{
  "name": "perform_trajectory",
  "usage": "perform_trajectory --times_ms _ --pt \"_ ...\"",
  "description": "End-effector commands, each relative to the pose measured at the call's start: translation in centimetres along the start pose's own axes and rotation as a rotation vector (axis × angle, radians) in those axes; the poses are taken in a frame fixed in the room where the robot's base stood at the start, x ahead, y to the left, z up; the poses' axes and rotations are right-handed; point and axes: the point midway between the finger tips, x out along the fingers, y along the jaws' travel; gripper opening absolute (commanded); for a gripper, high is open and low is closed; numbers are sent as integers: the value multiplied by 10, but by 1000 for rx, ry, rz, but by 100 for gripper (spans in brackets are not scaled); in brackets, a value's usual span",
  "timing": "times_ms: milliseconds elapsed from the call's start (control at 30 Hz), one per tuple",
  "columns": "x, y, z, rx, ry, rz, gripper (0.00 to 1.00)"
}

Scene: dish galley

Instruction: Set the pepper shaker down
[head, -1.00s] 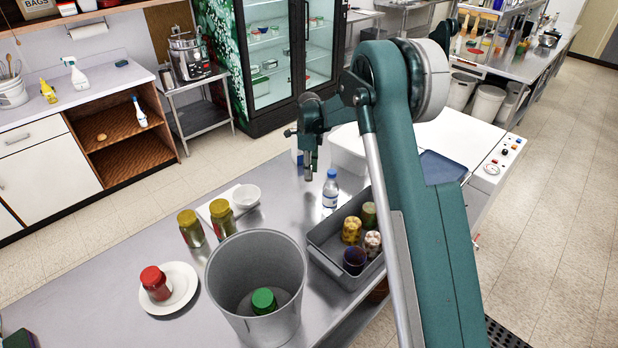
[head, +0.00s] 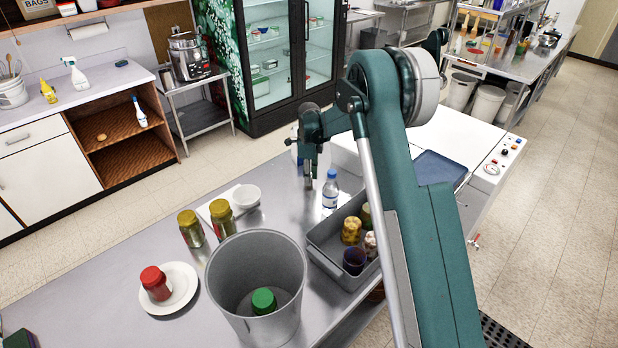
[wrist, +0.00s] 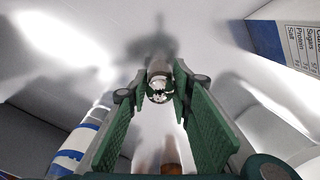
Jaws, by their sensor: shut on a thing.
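My gripper (wrist: 160,88) is shut on the pepper shaker (wrist: 158,70), whose shiny metal top shows between the fingertips in the wrist view. In the head view my gripper (head: 308,176) points down over the back part of the steel counter (head: 262,213), just left of and behind a water bottle (head: 330,190). The shaker is too small there to make out clearly. A dark shadow lies on the surface around it in the wrist view. I cannot tell whether its base touches the counter.
The water bottle shows in the wrist view at left (wrist: 75,145), and a printed carton (wrist: 290,45) at right. A grey bin (head: 338,270) with jars stands in front. A white bowl (head: 246,194), yellow-lidded jars (head: 190,228) and a large pot (head: 225,290) stand to the left.

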Motion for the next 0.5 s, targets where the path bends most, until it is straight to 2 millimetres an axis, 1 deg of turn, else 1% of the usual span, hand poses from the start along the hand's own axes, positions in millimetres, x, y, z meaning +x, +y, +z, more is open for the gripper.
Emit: perform_trajectory --times_ms 167,200,300,500 --pt "4 0 0 0 0 0 10" --pt "4 0 0 0 0 0 25" --pt "3 0 0 0 0 0 38" --pt "3 0 0 0 0 0 38"
